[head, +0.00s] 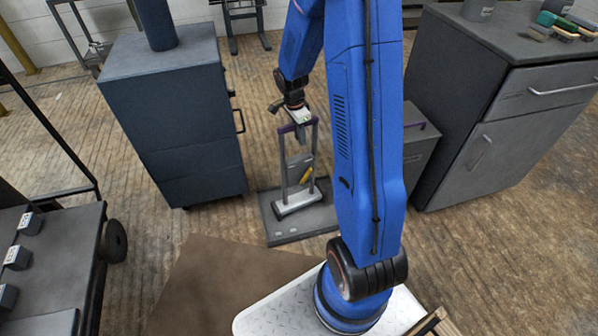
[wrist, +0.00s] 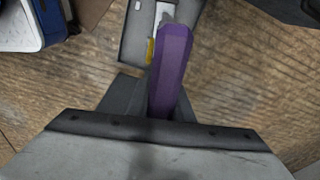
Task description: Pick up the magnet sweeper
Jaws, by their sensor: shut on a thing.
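The magnet sweeper (head: 284,163) shows in the head view as an upright grey frame with a purple top handle and a pale bar at its foot. It is in or just above a flat grey tray (head: 285,240) on the floor; I cannot tell whether it touches. My gripper (head: 300,122) is at the top of the frame, shut on the purple handle. In the wrist view the purple handle (wrist: 172,70) runs between the jaws (wrist: 170,118), which are partly hidden by the gripper body. A yellow part shows beside the frame in both views.
A dark blue-grey cabinet (head: 190,110) stands close on the left, and a grey cabinet (head: 500,110) on the right. A grey bin (head: 418,150) is partly behind my arm. A dark cart (head: 50,265) is at the lower left. Bare wood floor lies between.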

